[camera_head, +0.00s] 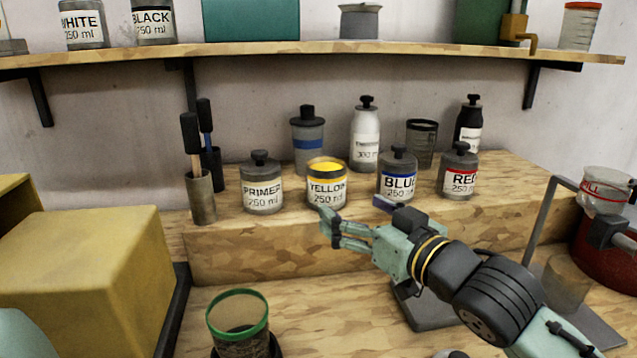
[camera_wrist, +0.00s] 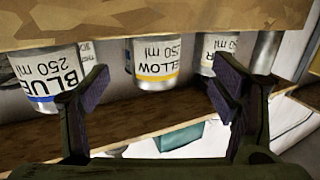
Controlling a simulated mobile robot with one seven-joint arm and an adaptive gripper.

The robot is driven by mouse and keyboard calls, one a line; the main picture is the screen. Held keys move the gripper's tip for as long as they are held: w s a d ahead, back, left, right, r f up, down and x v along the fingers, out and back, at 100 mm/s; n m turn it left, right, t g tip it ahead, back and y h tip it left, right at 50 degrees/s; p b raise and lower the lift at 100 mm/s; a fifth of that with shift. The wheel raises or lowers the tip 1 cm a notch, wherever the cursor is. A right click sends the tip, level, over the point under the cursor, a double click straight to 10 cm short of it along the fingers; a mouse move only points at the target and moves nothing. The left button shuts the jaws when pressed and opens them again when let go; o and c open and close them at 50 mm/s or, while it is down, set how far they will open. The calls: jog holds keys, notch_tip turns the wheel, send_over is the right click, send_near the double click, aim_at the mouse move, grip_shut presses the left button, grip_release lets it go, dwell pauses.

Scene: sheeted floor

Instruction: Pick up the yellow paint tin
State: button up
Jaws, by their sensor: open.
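The yellow paint tin (camera_head: 326,186) stands open on the raised wooden step, with yellow paint at its top and a white label. My gripper (camera_head: 354,215) is open and empty in front of the step, just in front and slightly right of the tin. In the wrist view, which is upside down, the yellow tin (camera_wrist: 155,62) shows between and beyond the two spread fingers (camera_wrist: 158,88). The fingers appear apart from the tin.
The primer tin (camera_head: 262,188) stands left of the yellow tin, and the blue tin (camera_head: 397,178) close to its right. The red tin (camera_head: 459,175) is farther right. Bottles stand behind. A green-rimmed cup (camera_head: 238,318) and a yellow box (camera_head: 90,275) are at the front left.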

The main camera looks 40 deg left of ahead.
aim_at(336, 193)
jog(key=p+x, duration=0.1)
jog(key=x, duration=0.3)
jog(key=shift+w+a, duration=0.1)
jog(key=shift+a, duration=0.25)
jog(key=x, duration=0.1)
jog(key=p+x, duration=0.1)
jog(key=x, duration=0.1)
jog(key=p+x, duration=0.1)
jog(key=x, duration=0.1)
jog(key=shift+w+d+r, duration=0.1)
jog(key=shift+w+r, duration=0.2)
jog(key=shift+w+a+f, duration=0.1)
jog(key=shift+a+f, duration=0.05)
jog(key=shift+a, duration=0.1)
jog(key=c, duration=1.5)
jog(key=shift+c, duration=0.4)
